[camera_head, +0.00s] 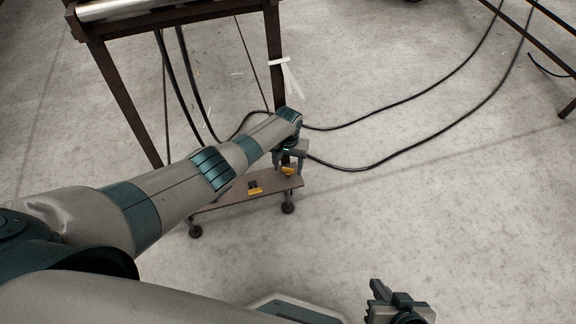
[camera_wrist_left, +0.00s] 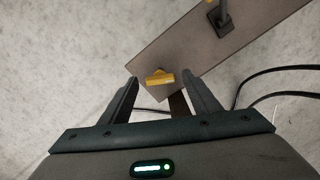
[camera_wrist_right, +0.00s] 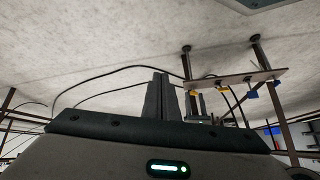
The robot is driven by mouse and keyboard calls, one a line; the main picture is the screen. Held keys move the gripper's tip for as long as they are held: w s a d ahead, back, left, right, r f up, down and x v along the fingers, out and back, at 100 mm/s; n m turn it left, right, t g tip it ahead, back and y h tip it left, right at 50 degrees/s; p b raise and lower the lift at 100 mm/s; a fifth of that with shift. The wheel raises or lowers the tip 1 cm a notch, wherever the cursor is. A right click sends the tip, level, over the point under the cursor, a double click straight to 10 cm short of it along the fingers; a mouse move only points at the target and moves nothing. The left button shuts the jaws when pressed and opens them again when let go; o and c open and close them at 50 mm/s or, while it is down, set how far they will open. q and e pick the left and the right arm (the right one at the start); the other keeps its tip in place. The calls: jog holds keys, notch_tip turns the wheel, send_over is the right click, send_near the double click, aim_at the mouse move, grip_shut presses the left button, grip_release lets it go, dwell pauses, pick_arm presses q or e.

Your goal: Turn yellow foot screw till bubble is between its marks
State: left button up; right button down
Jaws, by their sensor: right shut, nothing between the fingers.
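A yellow piece (camera_head: 288,171), which looks like the yellow foot screw's handle, is near the right end of a brown plate (camera_head: 225,195). My left gripper (camera_head: 290,160) is just above it. In the left wrist view the yellow piece (camera_wrist_left: 160,78) shows beyond and between the fingertips, apart from both, and my left gripper (camera_wrist_left: 163,90) is open. A second, yellow and black piece (camera_head: 254,188) is further left on the plate. No bubble or marks can be made out. My right gripper (camera_head: 385,290) is shut and empty, low in the head view; it also shows in the right wrist view (camera_wrist_right: 162,90).
The plate stands on dark feet (camera_head: 288,208) on the concrete floor. A dark metal frame (camera_head: 115,90) carrying a shiny roller rises behind it. Black cables (camera_head: 400,155) run across the floor. Blue pieces (camera_wrist_right: 252,94) show by the plate.

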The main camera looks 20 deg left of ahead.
aim_at(288, 169)
pick_arm(q)
jog(key=shift+r, duration=0.15)
pick_arm(e)
jog(key=shift+s, duration=0.1)
pick_arm(q)
jog(key=shift+r, duration=0.2)
notch_tip(288, 169, up, 17)
jog(key=p, duration=0.5)
jog(key=shift+f+p, duration=0.15)
jog(key=shift+p, duration=0.15)
pick_arm(e)
jog(key=s+d+g+h, duration=0.2)
jog(key=s+d+g, duration=0.2)
jog(key=d, duration=0.3)
jog(key=shift+s+d+f+h, duration=0.2)
jog(key=shift+s+h, duration=0.1)
jog(key=shift+s, duration=0.1)
jog(key=shift+a, duration=0.1)
